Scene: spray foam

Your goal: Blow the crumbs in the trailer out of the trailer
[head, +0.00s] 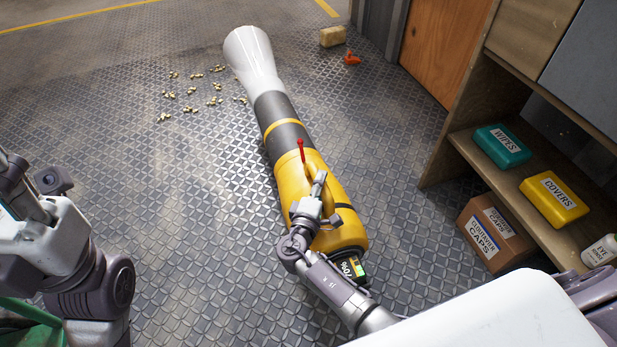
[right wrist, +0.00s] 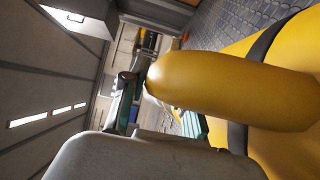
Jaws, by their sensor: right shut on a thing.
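A yellow and black leaf blower (head: 289,165) with a pale flared nozzle (head: 254,62) is held over the floor in the head view. My right gripper (head: 313,200) is shut on the blower's yellow handle, which fills much of the right wrist view (right wrist: 225,88). A red lever (head: 301,150) stands up near the handle. Small tan crumbs (head: 192,91) lie scattered on the metal floor, just left of the nozzle's end. The nozzle points toward the far floor. Part of my left arm shows at the left edge; the left gripper's fingertips are not visible.

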